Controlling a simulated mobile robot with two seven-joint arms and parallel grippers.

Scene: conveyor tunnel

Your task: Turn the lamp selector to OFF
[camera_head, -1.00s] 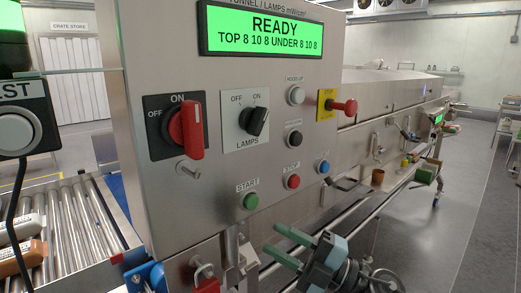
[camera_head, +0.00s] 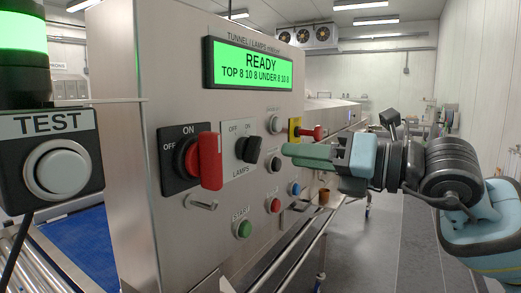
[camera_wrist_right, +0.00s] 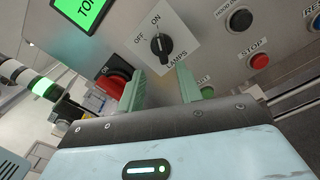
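The lamp selector (camera_head: 249,150) is a black knob on a white plate marked OFF, ON and LAMPS, on the steel panel. Its handle points toward ON; it also shows in the right wrist view (camera_wrist_right: 161,46). My right gripper (camera_head: 288,156) comes in from the right at about the knob's height, its green fingers pointing left, apart from the knob. In the right wrist view the two fingers (camera_wrist_right: 161,84) are spread with an empty gap, and the knob lies beyond this gap. My left gripper is not in view.
A red rotary switch (camera_head: 208,160) sticks out left of the selector. A red knob on a yellow plate (camera_head: 310,133) is behind my right fingers. Green START (camera_head: 243,229) and red STOP (camera_head: 273,205) buttons are below. A TEST button box (camera_head: 55,170) stands at near left.

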